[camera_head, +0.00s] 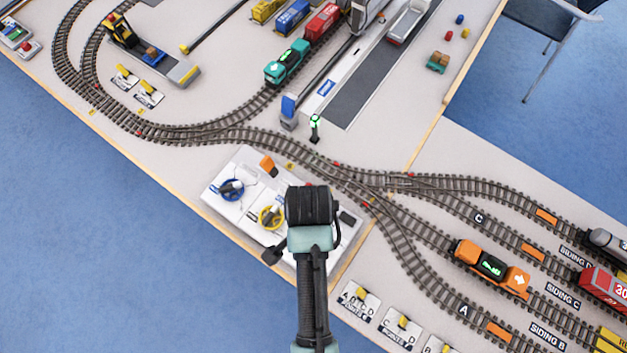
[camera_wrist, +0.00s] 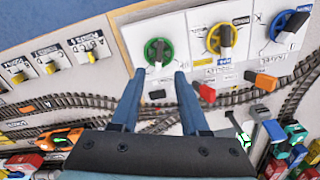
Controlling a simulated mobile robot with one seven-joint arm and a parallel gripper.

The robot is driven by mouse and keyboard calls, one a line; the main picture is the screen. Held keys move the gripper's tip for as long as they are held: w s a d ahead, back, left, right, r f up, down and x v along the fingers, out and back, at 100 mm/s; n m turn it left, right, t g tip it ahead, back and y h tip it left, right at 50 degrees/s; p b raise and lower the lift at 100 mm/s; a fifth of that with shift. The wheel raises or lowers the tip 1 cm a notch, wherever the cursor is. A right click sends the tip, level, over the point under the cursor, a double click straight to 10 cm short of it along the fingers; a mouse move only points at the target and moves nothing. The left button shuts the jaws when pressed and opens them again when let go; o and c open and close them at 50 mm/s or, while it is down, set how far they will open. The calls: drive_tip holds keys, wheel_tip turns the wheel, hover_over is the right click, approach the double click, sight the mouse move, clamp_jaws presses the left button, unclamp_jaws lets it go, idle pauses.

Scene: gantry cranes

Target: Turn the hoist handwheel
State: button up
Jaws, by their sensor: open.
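Three handwheels sit in a row on a white panel (camera_wrist: 190,72). The green wheel (camera_wrist: 158,52) has a dark handle across it. The yellow wheel (camera_wrist: 222,38) and the blue wheel (camera_wrist: 287,25) stand farther right. Their labels are too small to tell which is the hoist. My gripper (camera_wrist: 160,74) is open and empty, its fingertips apart on either side below the green wheel in the wrist view. In the head view, the blue wheel (camera_head: 232,189) and yellow wheel (camera_head: 271,216) show, while my arm hides the green wheel and the fingertips.
An orange lever (camera_head: 267,166) stands at the panel's back edge. Tracks (camera_head: 340,176) run behind the panel. Several yellow point switches (camera_head: 402,321) lie to its right. An orange locomotive (camera_head: 490,268) and a signal post (camera_head: 315,130) stand nearby. Blue floor lies beyond the table edge.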

wheel_tip(320, 180, down, 10)
drive_tip(key=shift+d+f, duration=0.1)
drive_tip(key=shift+c, duration=0.2)
clamp_jaws()
idle(0.4)
